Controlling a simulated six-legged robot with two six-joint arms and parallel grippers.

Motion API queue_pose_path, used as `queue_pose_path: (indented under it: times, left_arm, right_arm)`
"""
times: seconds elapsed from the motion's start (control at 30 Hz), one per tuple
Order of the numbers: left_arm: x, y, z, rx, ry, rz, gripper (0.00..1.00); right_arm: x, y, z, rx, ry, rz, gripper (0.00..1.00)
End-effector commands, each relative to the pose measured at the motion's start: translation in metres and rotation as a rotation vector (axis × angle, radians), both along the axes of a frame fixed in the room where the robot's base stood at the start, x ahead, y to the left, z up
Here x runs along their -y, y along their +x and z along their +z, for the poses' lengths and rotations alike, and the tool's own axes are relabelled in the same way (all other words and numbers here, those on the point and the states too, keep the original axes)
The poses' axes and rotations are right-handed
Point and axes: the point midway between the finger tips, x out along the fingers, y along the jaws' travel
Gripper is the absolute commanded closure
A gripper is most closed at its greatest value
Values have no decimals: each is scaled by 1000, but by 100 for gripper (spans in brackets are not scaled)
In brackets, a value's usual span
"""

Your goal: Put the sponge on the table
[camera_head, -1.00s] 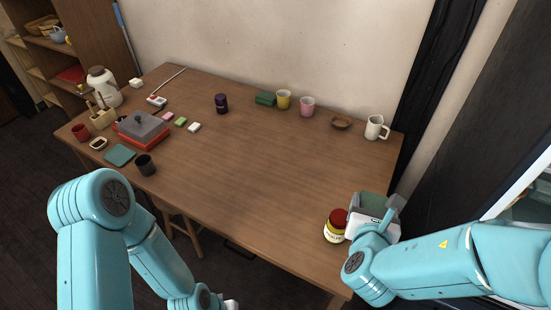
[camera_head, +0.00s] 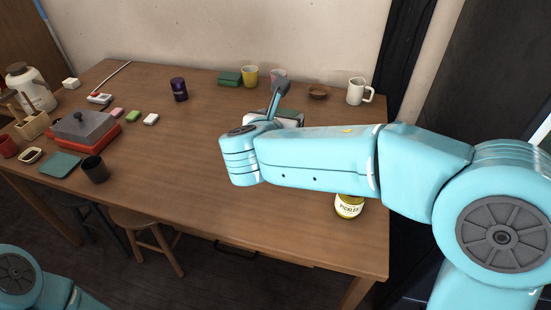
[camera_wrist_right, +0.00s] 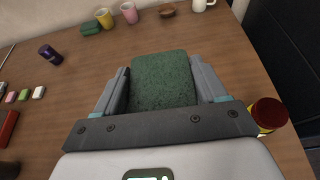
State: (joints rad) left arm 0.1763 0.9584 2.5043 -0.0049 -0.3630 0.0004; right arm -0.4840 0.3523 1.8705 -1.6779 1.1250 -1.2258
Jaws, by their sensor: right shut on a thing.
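The sponge is a dark green speckled block (camera_wrist_right: 163,80) between the two grey fingers of my right gripper (camera_wrist_right: 163,88) in the right wrist view. My right gripper (camera_head: 286,108) is shut on it, over the back middle-right part of the wooden table (camera_head: 205,150). In the head view my right arm hides most of the sponge, and I cannot tell its exact height above the tabletop. My left gripper is out of view; only a part of my left arm shows at the lower left.
A yellow cup (camera_head: 250,76), pink cup (camera_head: 279,77), brown bowl (camera_head: 318,92), white mug (camera_head: 358,91) and green block (camera_head: 230,78) stand along the back. A pickle jar (camera_head: 349,206) is near the right front.

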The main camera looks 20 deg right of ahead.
Motion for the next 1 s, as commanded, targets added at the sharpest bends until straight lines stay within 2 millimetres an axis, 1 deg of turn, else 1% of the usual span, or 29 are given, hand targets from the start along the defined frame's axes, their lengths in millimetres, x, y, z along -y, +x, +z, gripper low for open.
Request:
queue_pose_path:
  times: [0.03,0.1,0.17,0.27,0.37,0.5,0.6,0.7,0.8,0.93,1.0]
  left_arm:
    - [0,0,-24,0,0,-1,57]
    - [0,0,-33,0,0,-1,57]
    - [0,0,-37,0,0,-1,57]
    - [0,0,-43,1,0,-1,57]
    - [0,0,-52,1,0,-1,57]
    - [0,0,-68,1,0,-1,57]
    - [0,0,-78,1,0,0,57]
    - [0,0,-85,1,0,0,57]
    - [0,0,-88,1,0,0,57]
    - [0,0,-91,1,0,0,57]
    - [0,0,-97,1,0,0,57]
  right_arm:
    - [-3,2,-13,5,2,-6,53]
    - [-6,2,-11,4,1,-12,53]
    - [-7,2,-9,3,0,-14,53]
    - [-9,3,-15,-1,-4,-15,53]
    - [-9,2,-36,-5,-5,-13,53]
    - [-10,3,-80,-6,-7,-13,53]
    - [-11,3,-108,-5,-6,-11,53]
    - [-12,4,-131,-4,-5,-10,53]
    - [-13,5,-143,-2,-4,-10,53]
    - [-14,5,-153,-1,-4,-9,53]
    - [-14,5,-166,-2,-5,-9,53]
